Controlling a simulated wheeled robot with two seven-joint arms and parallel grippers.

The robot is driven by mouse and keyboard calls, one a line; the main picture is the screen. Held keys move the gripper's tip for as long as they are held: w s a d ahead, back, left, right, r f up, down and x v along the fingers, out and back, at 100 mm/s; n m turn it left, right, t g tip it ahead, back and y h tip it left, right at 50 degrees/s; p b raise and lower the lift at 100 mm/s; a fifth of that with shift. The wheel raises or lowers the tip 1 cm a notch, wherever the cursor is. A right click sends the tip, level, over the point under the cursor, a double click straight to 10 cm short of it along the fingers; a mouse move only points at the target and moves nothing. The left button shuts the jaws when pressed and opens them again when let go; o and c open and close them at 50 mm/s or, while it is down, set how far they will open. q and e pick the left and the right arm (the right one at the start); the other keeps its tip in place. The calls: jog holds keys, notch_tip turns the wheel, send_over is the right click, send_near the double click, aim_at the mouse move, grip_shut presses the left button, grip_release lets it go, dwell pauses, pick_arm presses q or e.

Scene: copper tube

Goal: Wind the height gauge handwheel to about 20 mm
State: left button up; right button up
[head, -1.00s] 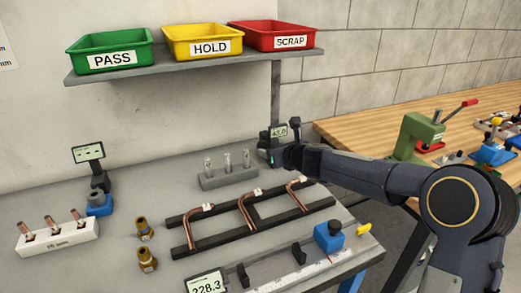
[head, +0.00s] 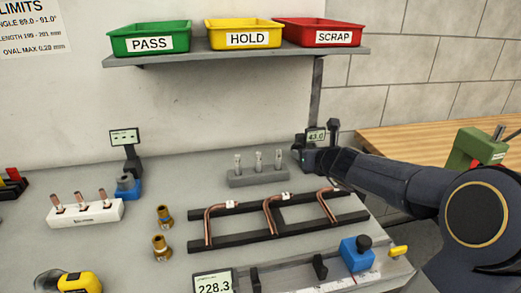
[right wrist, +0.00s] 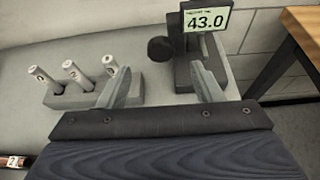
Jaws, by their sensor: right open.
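The height gauge (head: 316,136) stands at the back right corner of the bench, and its display reads 43.0. It also shows in the right wrist view (right wrist: 205,20), with a dark round handwheel (right wrist: 160,48) on the left of its dark column. My right gripper (right wrist: 160,82) is open and empty. In the right wrist view the handwheel appears between its two fingertips, slightly beyond them, and I see no contact. In the head view my right arm hides the lower part of the gauge and the handwheel. My left gripper is not in view.
A grey block with several pale pins (head: 258,178) stands left of the gauge. A black rack of bent copper tubes (head: 270,240) lies in front. A shelf (head: 200,54) with three bins hangs above. A wooden bench (head: 405,136) is at right.

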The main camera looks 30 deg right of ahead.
aim_at(297, 148)
jog(key=b+x, duration=0.1)
jog(key=x, duration=0.5)
jog(key=shift+w+f+b, duration=0.15)
jog(key=shift+f+b, duration=0.1)
jog(key=shift+b, duration=0.15)
jog(key=shift+x, duration=0.75)
jog(key=shift+d+r, duration=0.1)
